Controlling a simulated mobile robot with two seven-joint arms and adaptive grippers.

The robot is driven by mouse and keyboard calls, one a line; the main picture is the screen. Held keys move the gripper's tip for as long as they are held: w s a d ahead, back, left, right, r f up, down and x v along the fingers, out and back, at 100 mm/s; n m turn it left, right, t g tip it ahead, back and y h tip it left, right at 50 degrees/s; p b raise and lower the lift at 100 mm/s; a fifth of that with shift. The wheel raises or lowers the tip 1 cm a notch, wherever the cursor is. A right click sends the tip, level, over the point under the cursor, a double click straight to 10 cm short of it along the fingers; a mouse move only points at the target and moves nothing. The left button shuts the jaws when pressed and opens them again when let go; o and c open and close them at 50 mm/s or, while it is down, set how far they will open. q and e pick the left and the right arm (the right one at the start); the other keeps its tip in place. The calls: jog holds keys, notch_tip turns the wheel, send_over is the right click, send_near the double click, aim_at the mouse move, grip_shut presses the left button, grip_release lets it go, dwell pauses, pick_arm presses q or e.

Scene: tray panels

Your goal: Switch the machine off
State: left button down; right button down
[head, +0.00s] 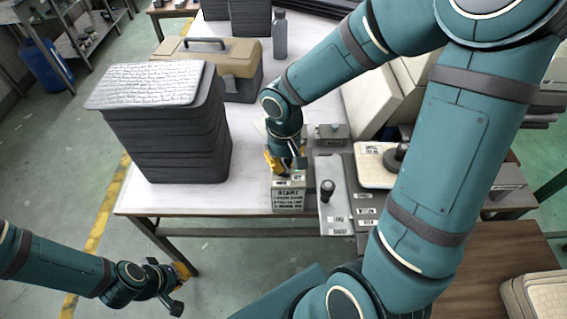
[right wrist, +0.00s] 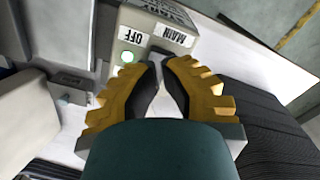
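A small grey switch box (head: 289,200) sits at the front edge of the white table, with labels on its front and top. My right gripper (head: 286,165) is over the box top, pointing down. Its yellow-padded fingers (right wrist: 161,66) have their tips drawn together beside the dark part; whether they touch it is unclear. My left gripper (head: 172,287) is open and empty, off the table at lower left.
A stack of dark panels (head: 165,130) stands left of the box, with a tan toolbox (head: 232,75) behind. A grey panel with a black knob (head: 327,190) adjoins the box on the right. A small grey box (head: 332,135) lies behind. My right arm covers much of the right side.

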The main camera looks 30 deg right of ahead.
jog(key=shift+f+b, duration=1.05)
jog(key=shift+f, duration=0.1)
dwell(0.5)
jog(key=shift+r, duration=0.15)
jog(key=shift+r+p, duration=2.75)
jog(key=shift+r, duration=0.7)
